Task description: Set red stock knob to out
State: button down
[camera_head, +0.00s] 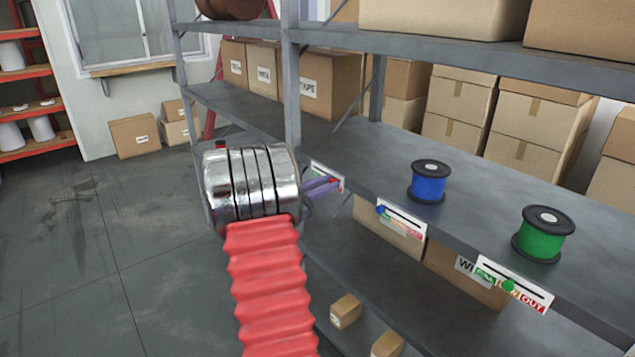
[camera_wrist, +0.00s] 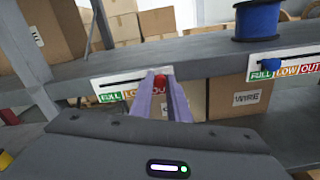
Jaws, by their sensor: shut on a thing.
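The red stock knob (camera_wrist: 160,79) shows between the purple fingertips of my gripper (camera_wrist: 162,75) in the wrist view. My gripper is shut on the knob. The knob is at the right part of the black slot on its white label plate (camera_wrist: 108,84). In the head view, my gripper (camera_head: 322,187) reaches the plate (camera_head: 322,171) on the shelf edge, left of the other two plates.
A blue spool (camera_head: 428,181) and a green spool (camera_head: 543,234) stand on the shelf to the right. Below them are plates with a blue knob (camera_head: 380,209) and a green knob (camera_head: 508,286). A grey upright post (camera_head: 291,90) stands close to my gripper. Boxes fill the shelves.

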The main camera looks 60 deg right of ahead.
jog(key=shift+s+a, duration=0.1)
jog(key=shift+s, duration=0.2)
jog(key=c, duration=1.7)
grip_release()
jog(key=shift+o, duration=0.2)
jog(key=shift+w, duration=0.1)
jog(key=v, duration=1.3)
jog(key=shift+w+a, duration=0.2)
jog(key=shift+a, duration=0.15)
